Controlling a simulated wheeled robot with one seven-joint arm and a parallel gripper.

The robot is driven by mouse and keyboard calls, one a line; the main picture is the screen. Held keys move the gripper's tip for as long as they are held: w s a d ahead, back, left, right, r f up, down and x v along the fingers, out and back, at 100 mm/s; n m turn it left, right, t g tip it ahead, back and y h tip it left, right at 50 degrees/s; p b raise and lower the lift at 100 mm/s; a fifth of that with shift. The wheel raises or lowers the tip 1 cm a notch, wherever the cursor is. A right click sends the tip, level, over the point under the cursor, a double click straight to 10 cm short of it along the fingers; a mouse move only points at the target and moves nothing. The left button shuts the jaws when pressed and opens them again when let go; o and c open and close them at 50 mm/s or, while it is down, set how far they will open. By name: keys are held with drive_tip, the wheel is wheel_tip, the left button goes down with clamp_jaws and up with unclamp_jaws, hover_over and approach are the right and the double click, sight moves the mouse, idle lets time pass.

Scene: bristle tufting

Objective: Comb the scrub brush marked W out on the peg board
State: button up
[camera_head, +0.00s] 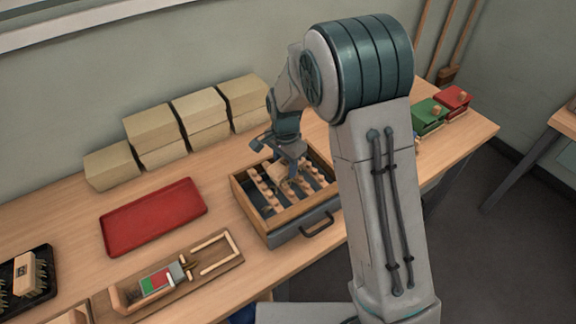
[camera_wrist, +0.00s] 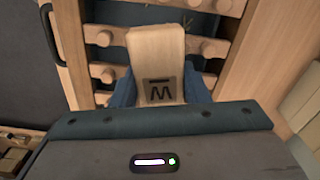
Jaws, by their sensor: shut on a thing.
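My gripper (camera_head: 287,172) is shut on a pale wooden brush block (camera_wrist: 156,48). The block's face carries a dark mark that reads as W in the wrist view, with a bar above it. My blue fingers show on both sides of the block. The block is over the peg board, a wooden-framed tray (camera_head: 268,237) with rows of wooden pegs on a dark bed; its pegs also show in the wrist view (camera_wrist: 103,38). The brush also shows small in the head view (camera_head: 279,184). Its bristles are hidden, so I cannot tell whether they touch the pegs.
A red tray (camera_head: 152,217) lies left of the peg board. A wooden fixture with red and green patches (camera_head: 155,283) is in front of it. A black tray (camera_head: 42,252) holds another brush at far left. Tan boxes (camera_head: 152,133) line the wall. Green (camera_head: 428,113) and red (camera_head: 454,98) boxes stand right.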

wheel_tip(320, 180, up, 6)
drive_tip(key=w+a+p, duration=0.2)
drive_tip(key=p, duration=0.2)
drive_tip(key=shift+w, duration=0.4)
idle(0.5)
idle(0.4)
drive_tip(key=s+d+r+m+p, duration=0.2)
drive_tip(key=s+d+p, duration=0.2)
drive_tip(key=s, duration=0.2)
wheel_tip(320, 180, down, 7)
drive_tip(key=b, duration=0.4)
drive_tip(key=shift+s+d, duration=0.2)
drive_tip(key=shift+s, duration=0.15)
drive_tip(key=shift+r, duration=0.1)
